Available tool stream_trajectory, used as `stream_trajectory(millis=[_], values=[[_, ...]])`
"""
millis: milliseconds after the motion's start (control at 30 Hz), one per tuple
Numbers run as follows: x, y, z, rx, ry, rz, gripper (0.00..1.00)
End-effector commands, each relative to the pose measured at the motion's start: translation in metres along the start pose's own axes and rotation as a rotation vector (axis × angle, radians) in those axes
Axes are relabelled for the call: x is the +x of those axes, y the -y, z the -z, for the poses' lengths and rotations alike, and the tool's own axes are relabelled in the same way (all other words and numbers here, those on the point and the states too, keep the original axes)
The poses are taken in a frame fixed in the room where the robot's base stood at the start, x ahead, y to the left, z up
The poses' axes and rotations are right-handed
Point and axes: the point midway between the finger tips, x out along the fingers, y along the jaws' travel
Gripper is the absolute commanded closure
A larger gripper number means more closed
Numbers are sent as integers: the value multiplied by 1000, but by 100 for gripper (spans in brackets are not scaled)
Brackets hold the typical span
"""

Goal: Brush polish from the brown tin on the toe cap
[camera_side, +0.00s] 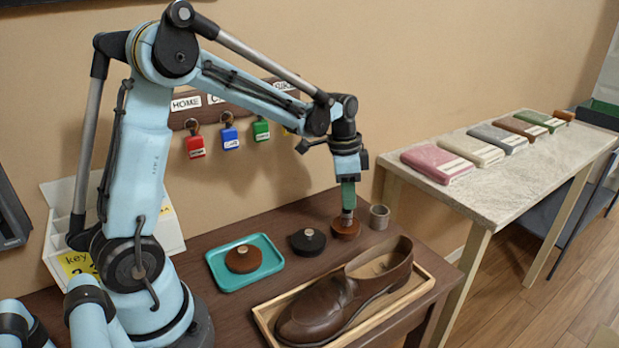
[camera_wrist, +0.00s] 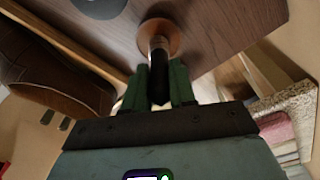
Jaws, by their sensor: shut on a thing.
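My gripper (camera_side: 348,194) has green fingers, shut on a slim dark brush (camera_wrist: 158,68) with a metal collar. The gripper also shows in the wrist view (camera_wrist: 160,88). The brush points down, its lower end at the brown tin (camera_side: 346,230), which shows as a round brown disc in the wrist view (camera_wrist: 171,36). I cannot tell whether the bristles touch the polish. The brown leather shoe (camera_side: 350,291) lies in a shallow wooden tray (camera_side: 415,294), its toe cap (camera_side: 303,318) towards the lower left. The shoe is at the left in the wrist view (camera_wrist: 50,75).
A black round tin (camera_side: 307,242) stands left of the brown tin. A teal tray (camera_side: 218,271) holds another brown round piece with a pale knob (camera_side: 243,259). A small grey cup (camera_side: 380,217) stands close right. Key tags hang behind; a side table (camera_side: 480,190) holds folded towels.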

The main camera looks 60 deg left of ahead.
Motion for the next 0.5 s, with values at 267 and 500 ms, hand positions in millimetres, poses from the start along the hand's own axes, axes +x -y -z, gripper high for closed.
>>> stream_trajectory(millis=[267,500], values=[[-21,0,2,0,0,0,100],[-39,0,4,0,-1,0,100]])
